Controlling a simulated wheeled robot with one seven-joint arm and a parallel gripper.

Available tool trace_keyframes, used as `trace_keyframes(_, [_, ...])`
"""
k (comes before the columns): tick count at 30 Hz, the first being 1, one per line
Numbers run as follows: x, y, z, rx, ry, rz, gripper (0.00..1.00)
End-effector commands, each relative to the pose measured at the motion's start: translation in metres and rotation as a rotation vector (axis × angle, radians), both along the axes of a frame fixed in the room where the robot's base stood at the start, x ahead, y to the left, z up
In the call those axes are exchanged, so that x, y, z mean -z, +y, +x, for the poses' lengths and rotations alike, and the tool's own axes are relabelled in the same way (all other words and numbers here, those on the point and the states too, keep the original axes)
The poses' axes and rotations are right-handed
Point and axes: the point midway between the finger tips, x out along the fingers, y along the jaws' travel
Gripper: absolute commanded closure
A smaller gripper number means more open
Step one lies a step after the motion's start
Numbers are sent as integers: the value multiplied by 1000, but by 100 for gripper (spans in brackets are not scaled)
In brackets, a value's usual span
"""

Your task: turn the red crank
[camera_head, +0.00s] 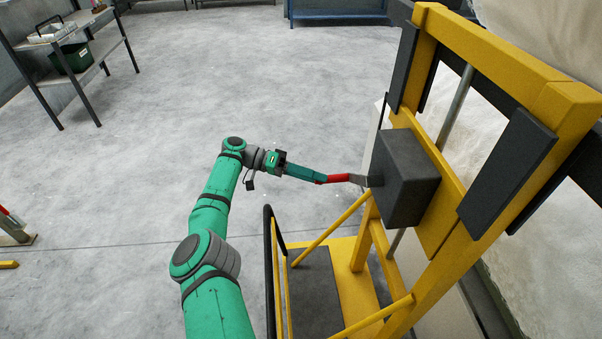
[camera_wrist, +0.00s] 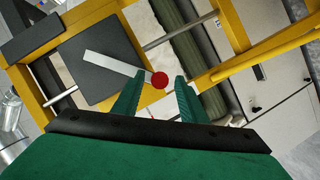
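The red crank handle (camera_head: 338,178) sticks out to the left from a grey crank arm (camera_head: 358,180) on the side of a dark grey box (camera_head: 408,176). In the wrist view the handle shows end-on as a red round knob (camera_wrist: 160,80) at the end of a pale flat crank arm (camera_wrist: 118,65). My gripper (camera_head: 320,179) points at the handle, its tips close to the handle's free end. In the wrist view my gripper (camera_wrist: 157,76) has its green fingers apart, with the knob between them in the picture and gaps on both sides. I cannot tell whether the fingers overlap the handle in depth.
The box is mounted on a yellow frame (camera_head: 480,60) with dark panels. A yellow step with a dark tread (camera_head: 315,290) and a black handrail (camera_head: 268,260) stands below my gripper. A shelf (camera_head: 75,85) stands far left. The floor between is clear.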

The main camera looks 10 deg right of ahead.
Motion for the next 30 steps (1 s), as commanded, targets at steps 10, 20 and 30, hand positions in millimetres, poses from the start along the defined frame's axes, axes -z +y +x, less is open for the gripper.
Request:
trace_keyframes(10, [-7,33,18,0,2,4,61])
trace_keyframes(20, [-11,46,22,0,1,2,61])
trace_keyframes(30, [-12,49,22,0,0,0,61])
